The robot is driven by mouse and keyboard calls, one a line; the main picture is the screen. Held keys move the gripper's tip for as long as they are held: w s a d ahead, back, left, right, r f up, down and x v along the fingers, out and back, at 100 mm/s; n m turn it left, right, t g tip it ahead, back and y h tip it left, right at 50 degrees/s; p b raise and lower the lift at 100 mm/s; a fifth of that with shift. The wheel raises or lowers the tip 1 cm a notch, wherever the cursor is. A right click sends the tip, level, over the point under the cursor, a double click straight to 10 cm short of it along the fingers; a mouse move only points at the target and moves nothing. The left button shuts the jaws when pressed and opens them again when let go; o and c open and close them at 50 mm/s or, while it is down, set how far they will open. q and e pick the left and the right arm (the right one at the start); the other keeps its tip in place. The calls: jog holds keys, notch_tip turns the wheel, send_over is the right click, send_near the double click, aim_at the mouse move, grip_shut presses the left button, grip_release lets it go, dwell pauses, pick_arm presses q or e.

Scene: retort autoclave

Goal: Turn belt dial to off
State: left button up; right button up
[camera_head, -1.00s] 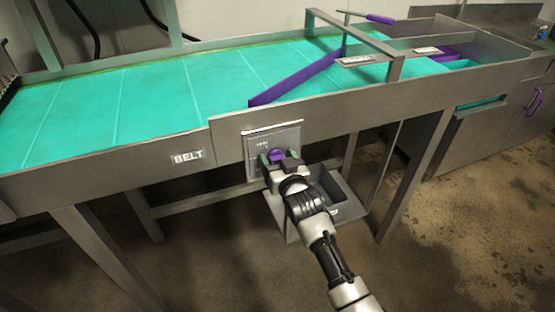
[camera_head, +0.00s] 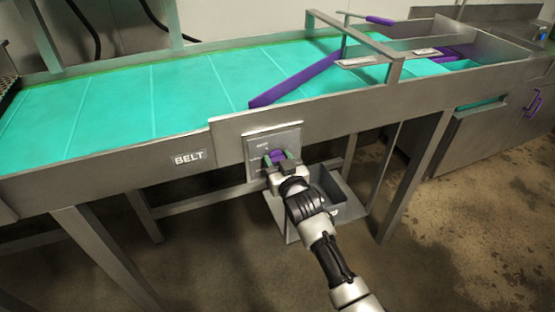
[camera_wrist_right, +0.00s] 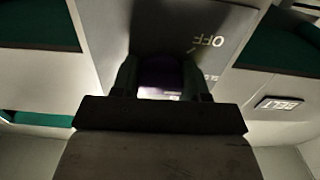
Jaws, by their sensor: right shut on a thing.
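The belt dial (camera_head: 278,157) is a purple knob on a grey control panel (camera_head: 287,138) fixed to the front of the conveyor. My right gripper (camera_head: 281,158) is at the panel with a finger on each side of the dial, shut on it. In the right wrist view the purple dial (camera_wrist_right: 160,77) is between the two dark fingers, and its front is mostly shadowed. The word OFF (camera_wrist_right: 208,41) shows upside down on the panel beside it, with part of another label below. The dial's exact pointing is hard to tell. My left gripper is not in view.
The teal conveyor belt (camera_head: 120,100) runs behind the panel, with a purple diverter bar (camera_head: 297,81) across it. A BELT label (camera_head: 188,158) is left of the panel. A grey open bin (camera_head: 345,208) sits below, behind my right arm. Floor at the right is clear.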

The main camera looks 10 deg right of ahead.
jog(key=n+p, duration=0.1)
jog(key=n, duration=0.3)
jog(key=shift+d+n, duration=0.1)
jog(key=shift+n, duration=2.2)
jog(key=o, duration=0.9)
jog(key=v, duration=1)
jog(key=shift+s, duration=0.4)
